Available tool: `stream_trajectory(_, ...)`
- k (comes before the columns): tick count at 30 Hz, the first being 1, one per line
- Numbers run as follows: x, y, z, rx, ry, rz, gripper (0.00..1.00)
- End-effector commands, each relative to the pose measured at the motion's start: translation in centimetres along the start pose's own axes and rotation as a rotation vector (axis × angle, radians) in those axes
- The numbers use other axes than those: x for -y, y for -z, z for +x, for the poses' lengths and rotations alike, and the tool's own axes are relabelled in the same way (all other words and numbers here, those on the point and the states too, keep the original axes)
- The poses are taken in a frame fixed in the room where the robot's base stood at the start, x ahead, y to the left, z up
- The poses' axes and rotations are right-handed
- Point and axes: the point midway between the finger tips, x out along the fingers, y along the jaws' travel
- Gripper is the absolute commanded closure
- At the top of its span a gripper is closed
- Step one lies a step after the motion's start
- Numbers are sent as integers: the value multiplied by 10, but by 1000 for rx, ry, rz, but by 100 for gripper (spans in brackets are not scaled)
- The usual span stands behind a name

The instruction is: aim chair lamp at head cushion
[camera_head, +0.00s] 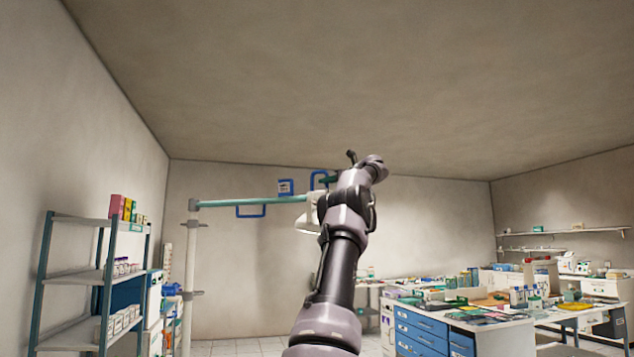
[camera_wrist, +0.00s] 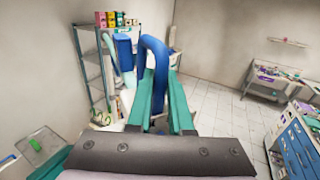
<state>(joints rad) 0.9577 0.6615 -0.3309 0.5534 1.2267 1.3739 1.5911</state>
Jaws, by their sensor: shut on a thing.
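The chair lamp's pale head (camera_head: 308,218) hangs at the right end of a teal horizontal arm (camera_head: 250,202) on a white upright pole (camera_head: 190,265). Its underside glows and faces downward. A blue handle loop (camera_head: 317,180) shows beside the lamp head. In the wrist view, my gripper (camera_wrist: 160,95) has its teal fingers on either side of the curved blue handle (camera_wrist: 155,50), shut on it. In the head view my arm covers part of the lamp, and the grip itself is hidden. The head cushion is not recognisable in either view.
A shelf rack (camera_head: 95,275) stands at the left wall. A blue-drawered bench (camera_head: 425,335) crowded with items stands at the right. A tray with green items (camera_wrist: 42,145) is at the wrist view's lower left. The tiled floor (camera_wrist: 210,105) between is clear.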

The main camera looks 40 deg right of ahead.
Motion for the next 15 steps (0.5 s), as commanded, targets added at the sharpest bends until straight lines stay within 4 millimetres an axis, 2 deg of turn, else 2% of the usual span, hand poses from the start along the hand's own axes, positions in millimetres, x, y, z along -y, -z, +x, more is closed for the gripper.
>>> stream_trajectory(4,11,1,-3,0,9,-1,100)
stream_trajectory(15,15,0,-5,1,11,0,100)
